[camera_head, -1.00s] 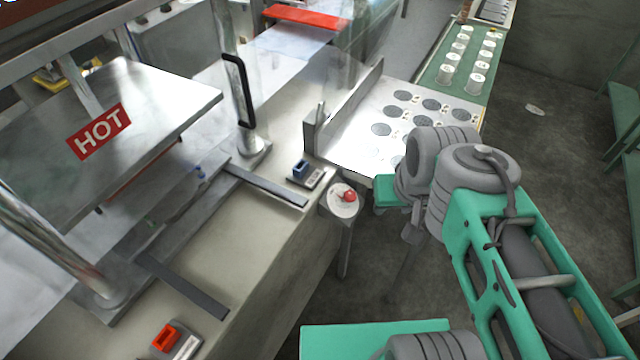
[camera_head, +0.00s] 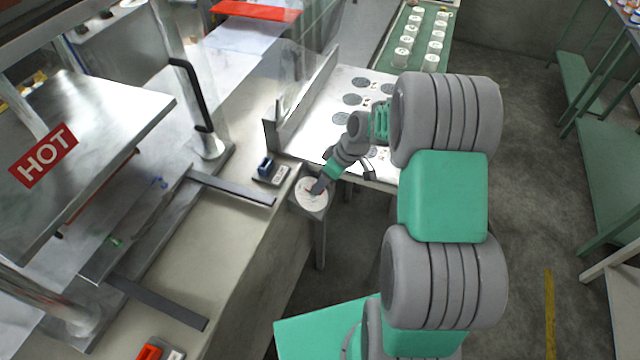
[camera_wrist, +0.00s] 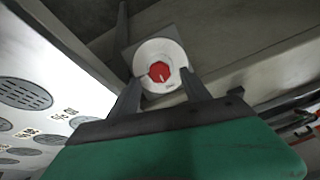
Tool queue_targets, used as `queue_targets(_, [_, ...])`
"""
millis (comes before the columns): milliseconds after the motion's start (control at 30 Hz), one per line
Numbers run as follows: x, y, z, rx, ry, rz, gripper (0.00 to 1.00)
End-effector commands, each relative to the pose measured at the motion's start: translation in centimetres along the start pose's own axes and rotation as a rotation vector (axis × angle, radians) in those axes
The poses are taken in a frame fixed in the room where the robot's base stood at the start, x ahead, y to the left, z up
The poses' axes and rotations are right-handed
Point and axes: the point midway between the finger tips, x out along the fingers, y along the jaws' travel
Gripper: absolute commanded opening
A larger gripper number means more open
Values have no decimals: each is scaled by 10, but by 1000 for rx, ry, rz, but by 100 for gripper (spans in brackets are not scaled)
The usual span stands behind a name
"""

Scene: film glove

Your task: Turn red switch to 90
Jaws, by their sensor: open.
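The red switch (camera_wrist: 160,72) is a round knob with a pale pointer mark, on a white round dial plate (camera_wrist: 149,52) with small markings too small to read. In the wrist view it sits between the fingertips of my open gripper (camera_wrist: 160,88), with a finger on each side; I cannot tell whether they touch it. In the head view the dial plate (camera_head: 311,195) tops a post beside the press bench. There my gripper (camera_head: 318,186) is over the dial and hides the red knob.
A blue rocker switch (camera_head: 266,166) stands on the bench just left of the dial, and a red one (camera_head: 150,352) at lower left. A white table with dark round grilles (camera_head: 352,99) lies close behind my gripper. The hot press plate (camera_head: 85,150) is at left.

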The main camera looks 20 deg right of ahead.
Motion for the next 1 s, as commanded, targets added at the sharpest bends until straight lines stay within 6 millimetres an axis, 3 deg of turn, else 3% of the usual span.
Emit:
queue_targets(200, [29, -1, 0, 1, -2, -1, 55])
queue_targets(467, [33, 0, 0, 2, -1, 1, 55])
queue_targets(1000, [32, 0, 0, 2, -2, 1, 12])
